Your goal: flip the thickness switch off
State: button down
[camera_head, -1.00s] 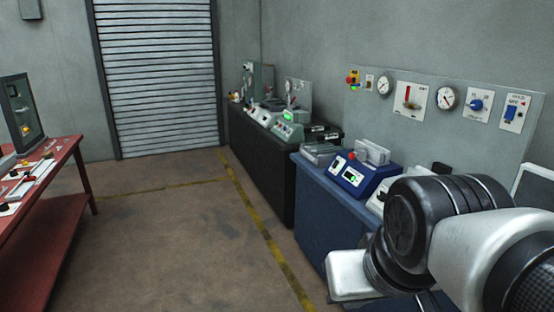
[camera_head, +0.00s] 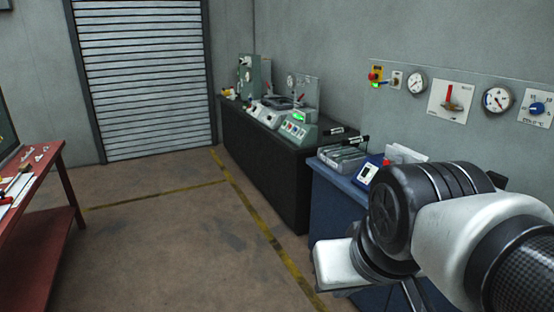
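I cannot pick out a switch labelled thickness; the labels are too small to read. A blue device (camera_head: 367,174) with a small display stands on the blue bench at the right, mostly hidden behind my arm. A green device (camera_head: 299,129) with a lit green display stands on the black bench further back. The wall panel (camera_head: 428,75) carries a red lever plate (camera_head: 452,101) and a blue knob (camera_head: 537,108). My arm crosses the lower right; no gripper fingers can be made out.
The blue bench (camera_head: 338,215) and black bench (camera_head: 262,170) line the right wall. A red table (camera_head: 50,205) stands at the left. The floor between is clear, marked with yellow lines. A roller shutter (camera_head: 143,75) is at the back.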

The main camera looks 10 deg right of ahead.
aim_at(366, 171)
jog(key=i+j, duration=0.15)
jog(key=i, duration=0.3)
jog(key=i+j, duration=0.15)
jog(key=i, duration=0.35)
jog(key=i+j, duration=0.2)
jog(key=i, duration=0.25)
jog(key=i+l+z, duration=0.1)
jog(key=i+l, duration=0.85)
